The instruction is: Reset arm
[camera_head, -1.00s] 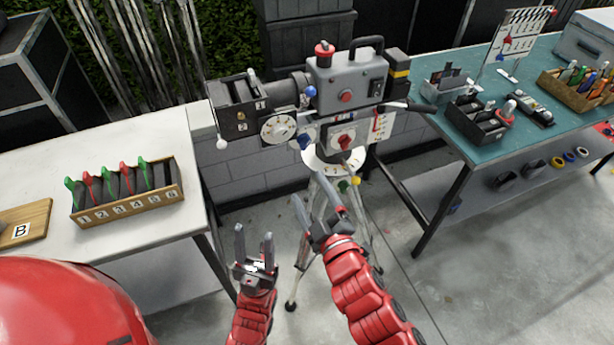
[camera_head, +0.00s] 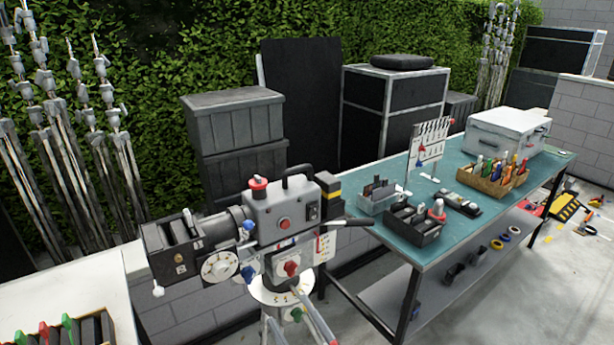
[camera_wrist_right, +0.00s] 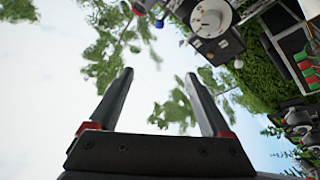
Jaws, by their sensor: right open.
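My right gripper (camera_wrist_right: 158,73) is open and empty in the right wrist view, its two grey fingers apart against bright sky and leaves. The grey film camera has a red top knob, a dial and side levers. Part of it with the white dial (camera_wrist_right: 212,17) shows at the top of the right wrist view, apart from the fingers. My left gripper is out of view.
A teal table (camera_head: 462,230) at the right holds a grey case (camera_head: 508,132), a wooden box of coloured-handled tools (camera_head: 492,178) and small trays. Dark crates (camera_head: 235,122) stand behind.

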